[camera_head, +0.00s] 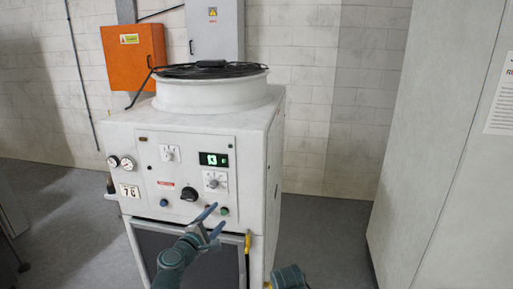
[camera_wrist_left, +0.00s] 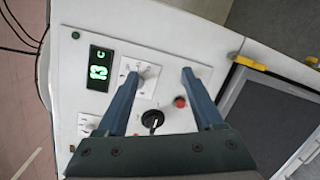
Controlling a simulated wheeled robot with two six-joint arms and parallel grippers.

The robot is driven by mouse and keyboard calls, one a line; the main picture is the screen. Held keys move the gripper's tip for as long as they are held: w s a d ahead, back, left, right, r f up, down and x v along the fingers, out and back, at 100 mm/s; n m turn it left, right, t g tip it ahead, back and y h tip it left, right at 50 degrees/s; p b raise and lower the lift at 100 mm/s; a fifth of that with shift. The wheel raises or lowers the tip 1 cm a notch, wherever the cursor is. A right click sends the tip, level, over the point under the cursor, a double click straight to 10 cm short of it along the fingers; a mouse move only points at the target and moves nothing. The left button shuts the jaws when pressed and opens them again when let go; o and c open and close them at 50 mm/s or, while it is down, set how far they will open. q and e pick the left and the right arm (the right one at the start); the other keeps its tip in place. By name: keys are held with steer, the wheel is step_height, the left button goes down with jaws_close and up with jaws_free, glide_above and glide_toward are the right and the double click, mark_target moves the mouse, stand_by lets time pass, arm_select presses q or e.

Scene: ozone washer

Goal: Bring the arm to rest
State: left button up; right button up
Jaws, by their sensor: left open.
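My left gripper (camera_head: 214,219) is open and empty in front of the lower right part of the white machine's (camera_head: 150,150) control panel. In the left wrist view its two blue fingers (camera_wrist_left: 160,73) point at the panel, with a white selector knob (camera_wrist_left: 148,74) seen between them. A black rotary knob (camera_wrist_left: 152,121) and a red button (camera_wrist_left: 180,102) also show between the fingers. Whether the fingertips touch the panel cannot be told. A teal part of my own arm shows at the bottom of the head view; no right gripper fingers are visible.
The panel has a lit green display (camera_head: 213,159), gauges (camera_head: 127,163) and a blue button (camera_head: 163,202). A yellow latch (camera_head: 247,243) sticks out at the machine's right edge. A large grey cabinet (camera_head: 430,140) stands at right. Grey floor (camera_head: 320,235) is open between them.

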arm_select(q)
steer(key=s+d+f+m+g+h, duration=0.1)
steer(key=s+d+f+m+g, duration=0.4)
steer(key=d+f+m, duration=0.25)
steer(key=s+d+f+m+g+h, duration=0.1)
steer(key=s+d+f+m+g, duration=0.5)
steer(key=d+m, duration=0.25)
steer(key=s+a+f+m+g+y, duration=0.2)
steer(key=s+f+m+g+y, duration=0.1)
steer(key=s, duration=0.3)
steer(key=s+a+f+m+g+y, duration=0.2)
steer(key=s+f+m+y, duration=0.1)
steer(key=s+m+y, duration=0.1)
steer(key=shift+s+a+f+g+y, duration=0.35)
steer(key=shift+s+y, duration=0.35)
steer(key=shift+s, duration=0.45)
